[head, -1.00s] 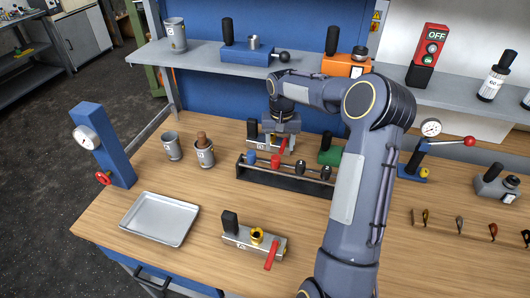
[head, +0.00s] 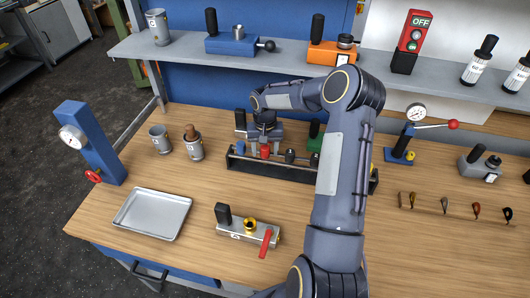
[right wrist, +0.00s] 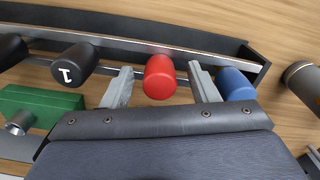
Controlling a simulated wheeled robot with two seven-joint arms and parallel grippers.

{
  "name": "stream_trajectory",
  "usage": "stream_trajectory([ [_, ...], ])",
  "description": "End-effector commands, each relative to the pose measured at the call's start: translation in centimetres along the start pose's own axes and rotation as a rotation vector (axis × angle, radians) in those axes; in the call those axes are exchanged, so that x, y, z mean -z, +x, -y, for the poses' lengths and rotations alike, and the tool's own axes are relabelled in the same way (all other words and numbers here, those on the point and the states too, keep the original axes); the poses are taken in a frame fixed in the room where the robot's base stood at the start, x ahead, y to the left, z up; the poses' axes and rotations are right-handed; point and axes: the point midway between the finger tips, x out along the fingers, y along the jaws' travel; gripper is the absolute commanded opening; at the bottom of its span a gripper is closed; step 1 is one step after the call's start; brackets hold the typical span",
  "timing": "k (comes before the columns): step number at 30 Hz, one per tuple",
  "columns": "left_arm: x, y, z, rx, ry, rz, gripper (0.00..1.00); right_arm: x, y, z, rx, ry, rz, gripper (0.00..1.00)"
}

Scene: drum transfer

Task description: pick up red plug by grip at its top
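The red plug (head: 265,152) stands in the black rack (head: 270,169) on the workbench, between the blue plug (head: 240,148) and a dark plug (head: 290,156). My right gripper (head: 264,146) is over the rack at the red plug. In the right wrist view, the red plug (right wrist: 159,77) lies between the two spread fingers of my right gripper (right wrist: 162,86), with a visible gap on each side. The blue plug (right wrist: 236,84) is just outside one finger. A dark plug with a white mark (right wrist: 75,64) is beyond the other. My left gripper is not in view.
A green block (right wrist: 40,104) lies close to the rack. Two metal cups stand left of it, one holding a brown piece (head: 191,132). A tray (head: 152,214) and a valve block with a red lever (head: 248,232) are in front. A shelf (head: 190,46) runs behind.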

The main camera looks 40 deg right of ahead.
Motion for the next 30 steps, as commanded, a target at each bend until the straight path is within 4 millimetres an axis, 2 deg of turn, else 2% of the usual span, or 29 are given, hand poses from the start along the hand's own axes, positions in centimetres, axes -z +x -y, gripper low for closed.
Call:
stream_trajectory([
  [1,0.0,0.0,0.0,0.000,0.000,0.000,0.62,0.0,0.0,0.0,0.000,0.000,0.000,0.48],
  [11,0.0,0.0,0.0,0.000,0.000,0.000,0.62,0.0,-0.1,0.0,0.000,0.000,0.000,0.05],
  [20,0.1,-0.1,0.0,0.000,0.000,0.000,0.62,0.0,-0.2,0.0,0.000,0.000,-0.001,0.05],
  [30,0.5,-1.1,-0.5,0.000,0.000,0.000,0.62,-0.1,-2.2,0.1,0.001,-0.001,-0.001,0.05],
])
